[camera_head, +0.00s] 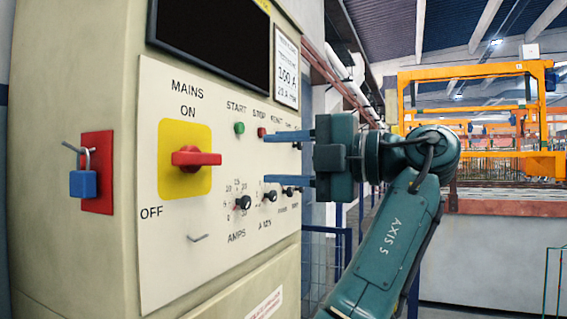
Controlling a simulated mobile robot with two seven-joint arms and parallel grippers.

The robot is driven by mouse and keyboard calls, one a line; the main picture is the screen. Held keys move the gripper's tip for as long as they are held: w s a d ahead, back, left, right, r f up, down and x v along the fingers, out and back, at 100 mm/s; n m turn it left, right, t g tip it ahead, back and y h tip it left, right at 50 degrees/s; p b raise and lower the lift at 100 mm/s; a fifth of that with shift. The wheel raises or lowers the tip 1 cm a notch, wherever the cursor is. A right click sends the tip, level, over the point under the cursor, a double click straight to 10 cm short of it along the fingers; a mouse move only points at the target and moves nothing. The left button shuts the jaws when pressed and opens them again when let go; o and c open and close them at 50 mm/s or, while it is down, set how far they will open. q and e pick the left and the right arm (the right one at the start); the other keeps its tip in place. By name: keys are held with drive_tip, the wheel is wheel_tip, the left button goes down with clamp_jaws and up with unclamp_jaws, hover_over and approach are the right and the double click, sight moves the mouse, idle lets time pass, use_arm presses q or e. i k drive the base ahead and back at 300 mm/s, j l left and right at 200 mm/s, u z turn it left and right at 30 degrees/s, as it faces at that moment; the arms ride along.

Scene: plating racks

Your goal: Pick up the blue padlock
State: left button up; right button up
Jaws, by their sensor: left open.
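The blue padlock (83,184) hangs by its grey shackle from a metal hook on a red plate (98,150) at the left side of the control cabinet. My left gripper (266,160) is open, with two blue fingers pointing left, one above the other. It is in front of the right part of the panel and well to the right of the padlock, with nothing between the fingers. My right gripper is not in view.
The cabinet panel (160,270) carries a red mains switch handle (197,158) on a yellow plate, between the padlock and my gripper. Small buttons and black knobs sit near the fingers. A bare hook (198,238) sticks out below. An orange frame (470,70) stands far behind.

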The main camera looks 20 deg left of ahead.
sight(83, 183)
drive_tip(key=k+l, duration=0.1)
drive_tip(key=l, duration=1.4)
